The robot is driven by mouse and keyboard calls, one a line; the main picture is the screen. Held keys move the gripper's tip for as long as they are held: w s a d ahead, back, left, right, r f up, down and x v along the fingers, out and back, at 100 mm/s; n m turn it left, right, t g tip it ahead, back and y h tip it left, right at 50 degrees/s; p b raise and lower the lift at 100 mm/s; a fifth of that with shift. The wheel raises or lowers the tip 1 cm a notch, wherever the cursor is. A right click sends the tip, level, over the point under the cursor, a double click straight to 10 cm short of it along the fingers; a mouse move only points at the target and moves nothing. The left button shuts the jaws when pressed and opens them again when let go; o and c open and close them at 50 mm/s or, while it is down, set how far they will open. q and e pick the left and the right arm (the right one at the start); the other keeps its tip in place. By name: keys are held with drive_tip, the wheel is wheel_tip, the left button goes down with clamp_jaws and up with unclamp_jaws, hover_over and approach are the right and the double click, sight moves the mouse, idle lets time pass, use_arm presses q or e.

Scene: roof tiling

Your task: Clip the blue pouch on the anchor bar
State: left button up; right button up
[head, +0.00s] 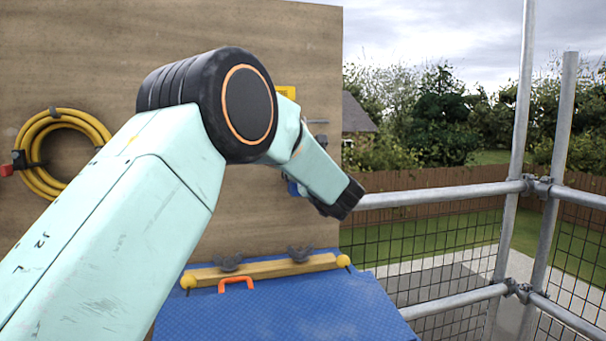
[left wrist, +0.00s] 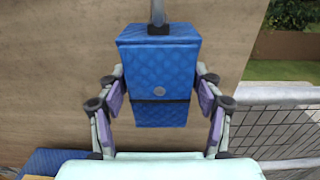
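The blue pouch (left wrist: 158,75) is in the middle of the left wrist view, upright, with a grey clip (left wrist: 158,20) rising from its top. My left gripper (left wrist: 161,88) has its purple finger pads on both sides of the pouch, their far ends against its sides, and appears shut on it. In the head view my arm hides that gripper and nearly all of the pouch; a bit of blue (head: 292,188) shows beside the forearm. A thin grey bar (head: 317,121), apparently the anchor bar, sticks out right of a yellow bracket (head: 287,93). My right gripper is not in view.
A wooden panel (head: 300,40) stands behind, with a coiled yellow hose (head: 35,150) at left. Below is a blue surface (head: 290,310) with a wooden batten (head: 265,268) and an orange handle (head: 236,282). Scaffold rails (head: 440,195) and mesh stand at right.

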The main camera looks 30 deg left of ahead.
use_arm(q)
drive_tip(key=shift+o, duration=1.4)
drive_tip(key=shift+f, duration=0.1)
drive_tip(key=shift+f, duration=0.1)
drive_tip(key=v, duration=1.2)
drive_tip(key=shift+w+a, duration=0.1)
